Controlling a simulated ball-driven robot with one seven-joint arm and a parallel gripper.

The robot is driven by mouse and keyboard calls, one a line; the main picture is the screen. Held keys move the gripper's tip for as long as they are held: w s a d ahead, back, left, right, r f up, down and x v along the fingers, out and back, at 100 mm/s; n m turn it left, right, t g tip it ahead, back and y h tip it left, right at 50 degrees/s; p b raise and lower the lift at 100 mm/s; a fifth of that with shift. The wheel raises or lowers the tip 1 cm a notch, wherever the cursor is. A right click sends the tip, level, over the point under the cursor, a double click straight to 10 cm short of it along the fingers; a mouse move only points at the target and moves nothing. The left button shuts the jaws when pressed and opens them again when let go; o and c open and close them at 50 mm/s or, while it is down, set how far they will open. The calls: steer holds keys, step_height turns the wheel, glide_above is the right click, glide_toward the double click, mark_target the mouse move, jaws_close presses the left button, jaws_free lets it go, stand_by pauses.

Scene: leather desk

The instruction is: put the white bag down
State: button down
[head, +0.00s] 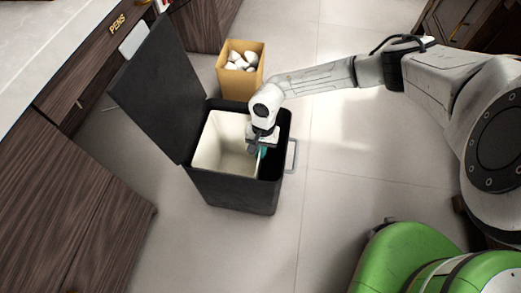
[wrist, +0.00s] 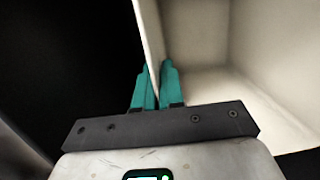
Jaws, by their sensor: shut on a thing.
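The white bag (head: 225,145) looks like a stiff, open-topped liner and sits inside the left part of a black bin (head: 232,192). My gripper (head: 261,151) reaches down from above at the bag's right side. In the wrist view, my gripper's teal fingers (wrist: 153,88) are shut on the upright right wall of the white bag (wrist: 195,40), one finger on each side. The bag's inside looks empty. Its underside is hidden, so I cannot tell whether it rests on the bin's floor.
The bin's black lid (head: 160,90) stands open on the left. A cardboard box (head: 240,86) with several white items stands behind the bin. Pale floor (head: 345,160) is clear to the right.

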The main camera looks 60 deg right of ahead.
steer(key=shift+f+b, duration=0.3)
steer(key=shift+f, duration=0.25)
steer(key=c, duration=1.2)
jaws_free()
steer(key=shift+c, duration=0.2)
steer(key=shift+r, duration=0.1)
step_height(320, 180, up, 13)
steer(key=d+p, duration=0.2)
steer(key=p, duration=0.3)
